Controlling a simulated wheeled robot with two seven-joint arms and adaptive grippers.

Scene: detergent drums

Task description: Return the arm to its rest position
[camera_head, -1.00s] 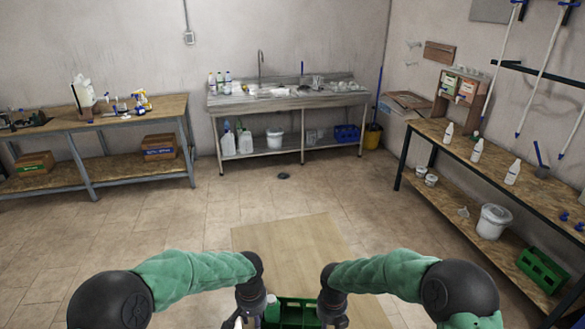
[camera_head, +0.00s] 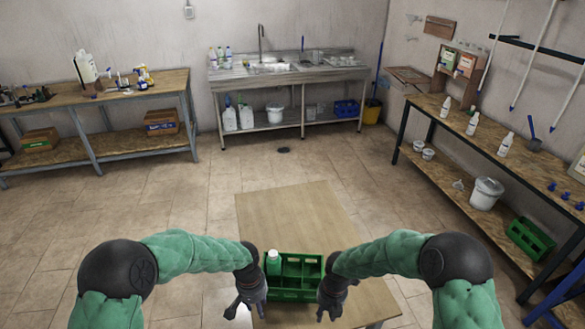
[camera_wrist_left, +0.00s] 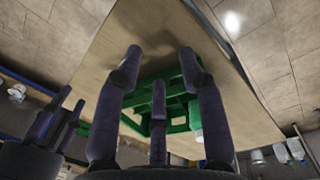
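My left gripper (camera_head: 252,308) is over the near left part of the wooden table (camera_head: 290,212), beside a green crate (camera_head: 293,296). In the left wrist view its dark fingers (camera_wrist_left: 160,55) are spread with nothing held between them. My right gripper (camera_head: 329,315) is at the crate's right side and looks empty, its fingers apart; it also shows at the left of the left wrist view (camera_wrist_left: 68,102). Both green-sleeved arms are bent inward. A white bottle (camera_head: 273,262) stands in the crate's back left compartment. The other visible compartments look empty.
A right-hand bench (camera_head: 437,128) holds several white bottles, with a bucket (camera_head: 486,193) and another green crate (camera_head: 531,238) on its lower shelf. A sink counter (camera_head: 290,76) and a left workbench (camera_head: 160,90) stand at the back. The floor beyond the table is clear.

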